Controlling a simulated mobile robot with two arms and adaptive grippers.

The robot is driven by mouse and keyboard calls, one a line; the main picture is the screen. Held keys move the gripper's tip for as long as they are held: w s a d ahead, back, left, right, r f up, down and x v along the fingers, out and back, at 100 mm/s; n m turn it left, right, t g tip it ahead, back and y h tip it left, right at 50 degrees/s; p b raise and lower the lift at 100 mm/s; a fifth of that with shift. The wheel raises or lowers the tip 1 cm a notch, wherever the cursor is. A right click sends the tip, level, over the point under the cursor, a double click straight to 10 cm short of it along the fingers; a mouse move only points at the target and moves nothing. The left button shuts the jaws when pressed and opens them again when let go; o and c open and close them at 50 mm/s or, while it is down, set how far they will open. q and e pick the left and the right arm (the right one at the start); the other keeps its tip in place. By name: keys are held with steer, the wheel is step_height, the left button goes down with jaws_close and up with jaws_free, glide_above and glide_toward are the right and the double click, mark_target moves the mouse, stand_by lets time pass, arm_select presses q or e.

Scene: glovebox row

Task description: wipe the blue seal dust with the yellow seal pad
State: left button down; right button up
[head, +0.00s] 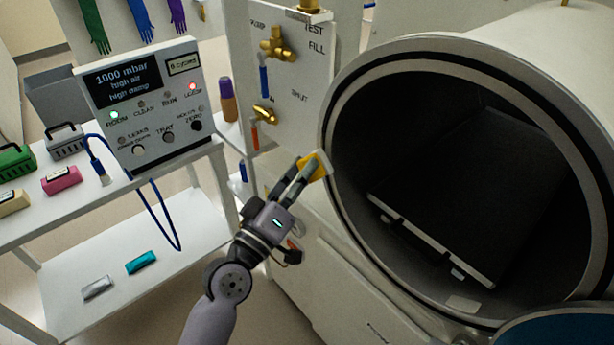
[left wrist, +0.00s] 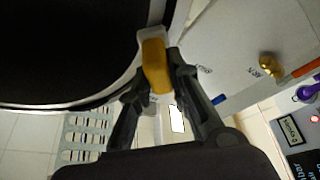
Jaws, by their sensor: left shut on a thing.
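My left gripper (head: 297,178) is shut on the yellow seal pad (head: 318,168), a yellow block with a pale face. The pad is at the left rim of the round chamber opening (head: 328,130). In the left wrist view the pad (left wrist: 156,65) sits between the fingertips (left wrist: 158,80), with its pale end close to the rim; I cannot tell whether it touches. No blue dust can be made out on the visible rim. My right gripper is not in view.
A control box (head: 150,105) with a blue cable stands on the white cart (head: 60,215) at left. A valve panel (head: 290,80) with brass valves stands behind my gripper. The chamber's dark interior (head: 450,170) is open.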

arm_select(q)
steer(key=shift+w+a+r+p, duration=0.4)
steer(key=shift+w+r+p, duration=0.25)
steer(key=shift+s+d+p, duration=0.3)
steer(key=shift+s+d, duration=0.1)
steer(key=shift+s, duration=0.2)
steer(key=shift+s+d+p, duration=0.25)
steer(key=shift+s+d, duration=0.15)
steer(key=shift+s, duration=0.2)
steer(key=shift+r+p, duration=0.65)
steer(key=shift+p, duration=0.05)
steer(key=shift+w+a+b, duration=0.25)
steer(key=shift+w+b, duration=0.05)
steer(key=shift+s+d+r+p, duration=0.3)
steer(key=shift+r+p, duration=0.25)
steer(key=shift+p, duration=0.65)
steer(key=shift+f, duration=0.1)
